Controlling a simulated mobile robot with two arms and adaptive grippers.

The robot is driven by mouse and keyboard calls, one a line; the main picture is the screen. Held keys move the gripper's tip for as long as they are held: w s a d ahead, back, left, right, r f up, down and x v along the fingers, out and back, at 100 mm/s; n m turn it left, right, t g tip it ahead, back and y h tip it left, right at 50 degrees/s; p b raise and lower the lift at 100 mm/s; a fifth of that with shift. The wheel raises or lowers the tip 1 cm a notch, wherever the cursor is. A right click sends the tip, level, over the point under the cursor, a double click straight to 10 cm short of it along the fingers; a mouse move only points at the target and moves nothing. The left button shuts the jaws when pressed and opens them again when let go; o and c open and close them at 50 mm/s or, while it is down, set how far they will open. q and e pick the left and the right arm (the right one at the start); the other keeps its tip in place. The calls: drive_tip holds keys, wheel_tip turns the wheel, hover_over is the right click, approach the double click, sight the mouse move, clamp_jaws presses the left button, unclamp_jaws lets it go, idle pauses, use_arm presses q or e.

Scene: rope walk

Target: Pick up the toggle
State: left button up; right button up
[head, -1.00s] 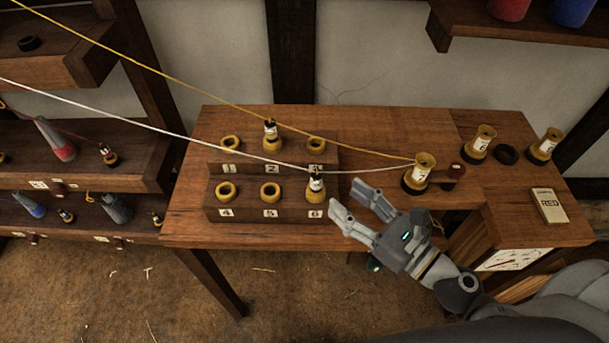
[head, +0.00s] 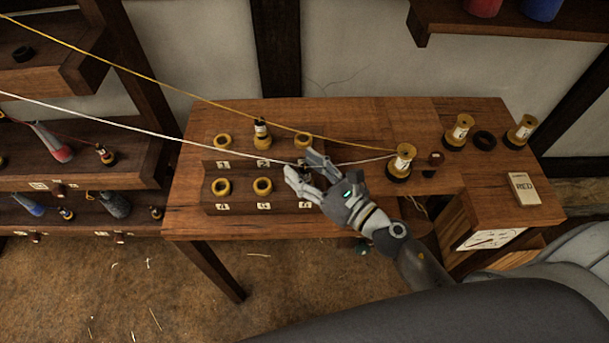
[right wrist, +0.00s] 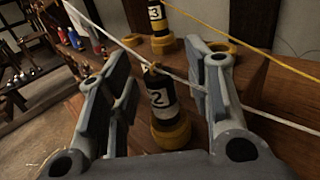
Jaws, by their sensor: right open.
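A dark toggle with a white label marked 2 (right wrist: 160,99) stands upright in a yellow ring (right wrist: 171,134) in the right wrist view. My right gripper (head: 304,169) is open, with its fingers on either side of this toggle and apart from it. In the head view the gripper hides most or all of it, at the slot marked 6. Another toggle, marked 3 (right wrist: 157,18), stands behind; it shows in the back row in the head view (head: 262,132). My left gripper is not in view.
A white cord (head: 120,116) runs past the toggle's top to a yellow spool (head: 402,163). A yellow cord (head: 190,94) passes above the stepped rack (head: 235,208). Empty yellow rings (head: 222,187) sit in other slots. A box marked RED (head: 523,188) lies at right.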

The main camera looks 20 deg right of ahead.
clamp_jaws()
idle(0.4)
